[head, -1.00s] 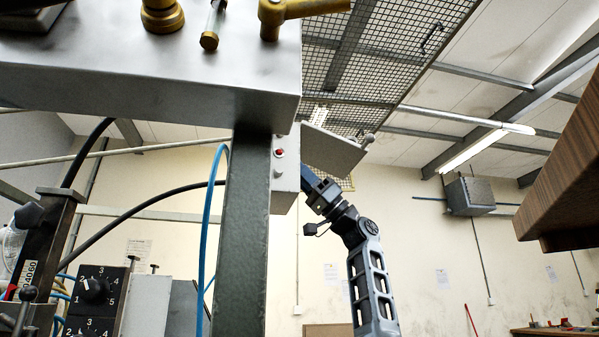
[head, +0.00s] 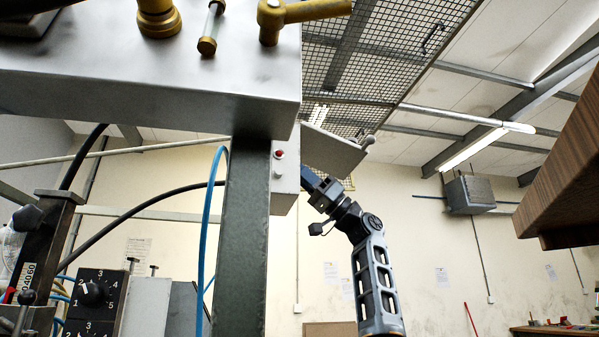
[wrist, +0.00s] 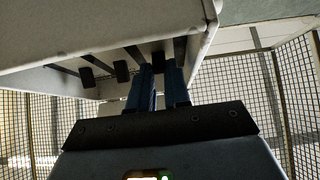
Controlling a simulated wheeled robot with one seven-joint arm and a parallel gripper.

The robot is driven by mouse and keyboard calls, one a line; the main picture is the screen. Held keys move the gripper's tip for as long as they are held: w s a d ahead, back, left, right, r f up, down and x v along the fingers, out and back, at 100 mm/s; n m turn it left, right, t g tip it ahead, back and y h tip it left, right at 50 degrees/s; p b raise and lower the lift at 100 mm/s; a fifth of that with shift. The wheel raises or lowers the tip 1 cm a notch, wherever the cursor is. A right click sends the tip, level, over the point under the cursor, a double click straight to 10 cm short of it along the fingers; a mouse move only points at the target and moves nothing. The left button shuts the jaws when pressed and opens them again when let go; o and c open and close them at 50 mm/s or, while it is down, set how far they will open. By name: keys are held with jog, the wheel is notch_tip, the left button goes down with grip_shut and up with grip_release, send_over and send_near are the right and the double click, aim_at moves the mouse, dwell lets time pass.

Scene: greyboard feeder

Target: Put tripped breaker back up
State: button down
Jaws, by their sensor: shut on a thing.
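The breaker box (head: 284,190) is a pale box behind the dark post in the head view, with its lid (head: 333,150) tilted out to the right. In the wrist view the box (wrist: 150,22) is close above, with several black breaker levers (wrist: 122,71) in a row of slots. My gripper (wrist: 162,75) has its two blue fingers up at the right part of the row, shut on a dark breaker lever (wrist: 158,58) that shows between them. Its lower part and contact are hidden by the fingers. In the head view my gripper is mostly hidden behind the box and lid.
A grey machine table (head: 150,85) with brass fittings and its dark post (head: 243,230) stand in front of the box. A blue hose (head: 208,210) hangs left of the post. Wire mesh (wrist: 245,85) lies beyond the gripper. A wooden top (head: 570,150) overhangs at right.

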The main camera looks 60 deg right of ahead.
jog(key=shift+s+d+r+g+h+p, duration=0.1)
jog(key=shift+r+g+h+p, duration=0.65)
jog(key=shift+g+h+p, duration=0.7)
jog(key=shift+s+d+r+g+h+p, duration=0.1)
jog(key=shift+r+g+h+p, duration=0.7)
jog(key=shift+p, duration=1.15)
jog(key=c, duration=1.4)
grip_release()
jog(key=shift+o, duration=0.2)
jog(key=shift+f, duration=0.15)
